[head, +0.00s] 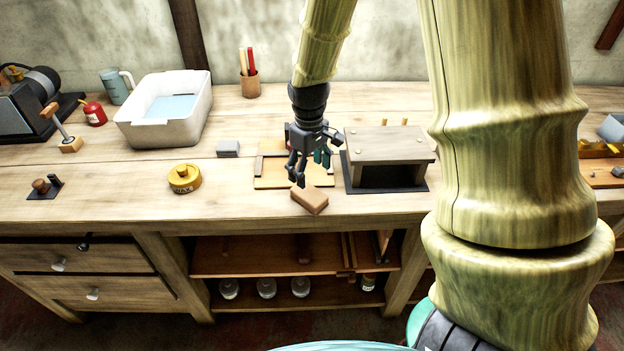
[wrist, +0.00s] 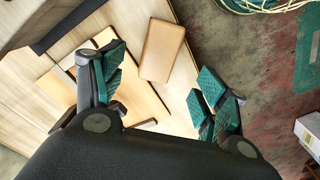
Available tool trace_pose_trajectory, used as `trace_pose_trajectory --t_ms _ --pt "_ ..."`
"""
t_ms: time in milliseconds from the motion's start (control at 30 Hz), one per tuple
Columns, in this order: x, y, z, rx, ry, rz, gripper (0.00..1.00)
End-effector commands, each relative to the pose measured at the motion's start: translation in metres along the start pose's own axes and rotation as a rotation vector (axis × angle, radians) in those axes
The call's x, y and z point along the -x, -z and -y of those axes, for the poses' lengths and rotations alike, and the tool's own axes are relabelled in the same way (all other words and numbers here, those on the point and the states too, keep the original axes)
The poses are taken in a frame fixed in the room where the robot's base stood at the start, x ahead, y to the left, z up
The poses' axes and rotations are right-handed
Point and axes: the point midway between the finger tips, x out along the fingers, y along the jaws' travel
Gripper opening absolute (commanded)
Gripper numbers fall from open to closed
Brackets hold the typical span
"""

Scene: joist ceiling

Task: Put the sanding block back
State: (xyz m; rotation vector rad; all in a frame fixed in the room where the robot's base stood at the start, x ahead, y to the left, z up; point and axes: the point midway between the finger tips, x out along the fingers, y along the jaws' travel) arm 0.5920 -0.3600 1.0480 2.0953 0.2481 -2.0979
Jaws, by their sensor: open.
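A tan-brown block (head: 309,200), which looks like the sanding block, lies flat at the bench's front edge. It also shows in the wrist view (wrist: 162,50), beyond and between my spread fingers, apart from them. My gripper (head: 307,172) is open and empty, pointing down above and just behind the block. Behind the block is a low wooden board with raised strips (head: 265,181), partly hidden by my gripper. In the wrist view that board (wrist: 140,92) lies left of and below the block.
A small wooden stand on a black base (head: 390,145) is close to the right of my gripper. A grey block (head: 228,148) and a yellow tin (head: 184,178) are to the left, with a white basin (head: 165,125) behind. Bare bench lies between tin and board.

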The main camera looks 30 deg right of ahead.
Motion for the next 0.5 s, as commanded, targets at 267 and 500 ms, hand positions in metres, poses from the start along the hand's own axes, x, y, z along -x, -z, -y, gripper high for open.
trace_pose_trajectory --t_ms 267,500 --pt "0.028 0.001 0.000 0.000 -0.001 -0.002 0.73" --pt "0.039 0.000 0.000 0.000 0.000 -0.001 0.73"
